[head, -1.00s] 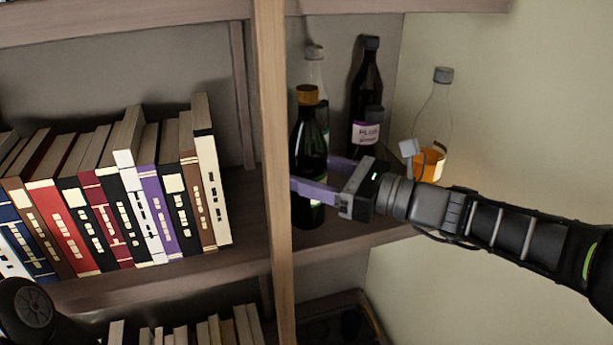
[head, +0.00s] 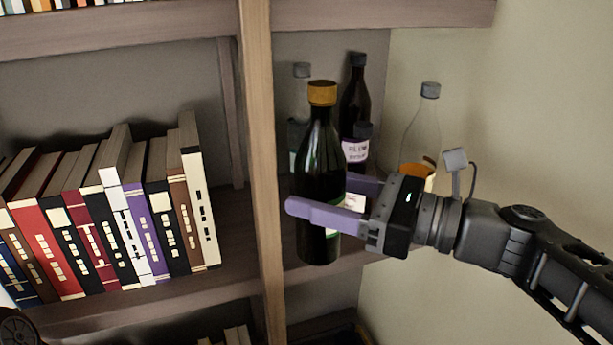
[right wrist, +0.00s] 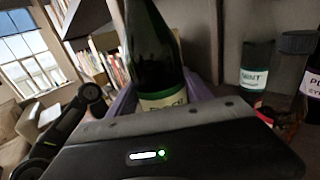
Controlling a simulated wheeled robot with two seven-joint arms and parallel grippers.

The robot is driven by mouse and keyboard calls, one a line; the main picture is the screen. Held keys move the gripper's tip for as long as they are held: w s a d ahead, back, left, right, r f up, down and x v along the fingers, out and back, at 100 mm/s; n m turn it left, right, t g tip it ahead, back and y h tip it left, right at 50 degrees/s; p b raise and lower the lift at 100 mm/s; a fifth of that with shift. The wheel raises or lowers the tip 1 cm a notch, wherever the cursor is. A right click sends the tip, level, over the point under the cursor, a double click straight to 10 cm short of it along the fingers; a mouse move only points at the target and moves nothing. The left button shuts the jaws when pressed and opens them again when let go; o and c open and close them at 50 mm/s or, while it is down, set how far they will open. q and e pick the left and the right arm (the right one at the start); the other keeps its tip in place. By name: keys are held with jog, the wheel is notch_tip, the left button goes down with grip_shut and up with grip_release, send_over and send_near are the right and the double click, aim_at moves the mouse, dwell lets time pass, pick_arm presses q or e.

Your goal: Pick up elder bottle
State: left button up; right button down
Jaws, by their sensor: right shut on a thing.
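The bottle in my right gripper (head: 322,205) is dark green glass with an orange cap. This bottle (head: 319,150) is upright. The purple fingers are shut on its lower body, one on the near side and one behind. Its base overlaps the shelf's front edge in the head view. In the right wrist view the bottle (right wrist: 150,50) stands between the fingers. Its pale label with a green band is partly hidden by the gripper body, so I cannot read it fully. My left gripper is not visible.
Behind stand a dark bottle with a pale label (head: 354,105), a clear bottle with a grey cap (head: 300,105) and a clear bottle holding orange liquid (head: 416,172). A wooden post (head: 262,170) is close left of the held bottle. Books (head: 110,215) fill the left compartment.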

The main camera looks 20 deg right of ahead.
jog(key=s, duration=0.9)
jog(key=shift+s+d+b, duration=0.2)
jog(key=shift+d+b, duration=0.1)
jog(key=shift+b, duration=0.1)
